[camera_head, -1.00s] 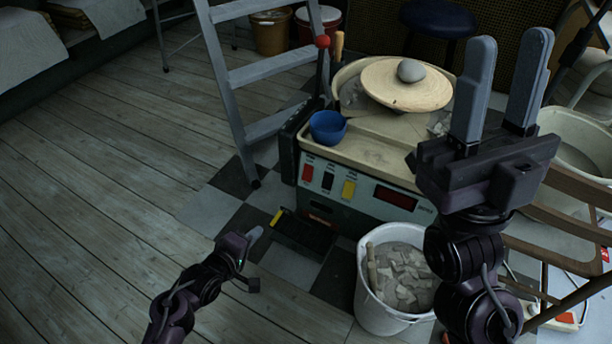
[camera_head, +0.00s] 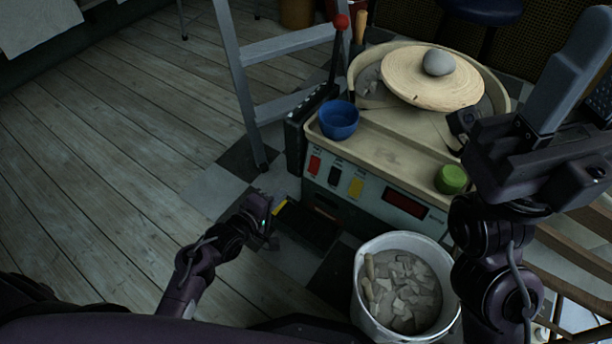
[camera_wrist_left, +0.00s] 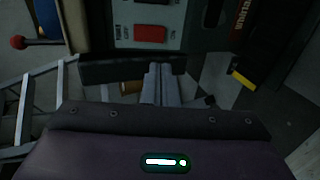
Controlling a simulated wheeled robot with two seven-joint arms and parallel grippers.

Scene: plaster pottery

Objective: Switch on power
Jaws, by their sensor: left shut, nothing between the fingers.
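The pottery wheel's front panel (camera_head: 375,190) carries a red switch (camera_head: 315,163), a black switch (camera_head: 335,176), a yellow switch (camera_head: 355,187) and a dark red display (camera_head: 405,203). The red switch also shows in the left wrist view (camera_wrist_left: 151,34), just beyond the fingertips and apart from them. My left gripper (camera_head: 264,222) is low in front of the panel's left part; its fingers are hard to see there. In the left wrist view its fingers (camera_wrist_left: 161,72) are shut together and empty. My right gripper (camera_head: 582,85) is raised at the right, open and empty.
A blue bowl (camera_head: 339,119) and a green object (camera_head: 451,179) sit on the wheel's tray. A bucket of clay scraps (camera_head: 405,285) stands in front. A dark pedal with a yellow end (camera_head: 308,228) lies below the panel. A ladder (camera_head: 240,85) stands left; floor there is clear.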

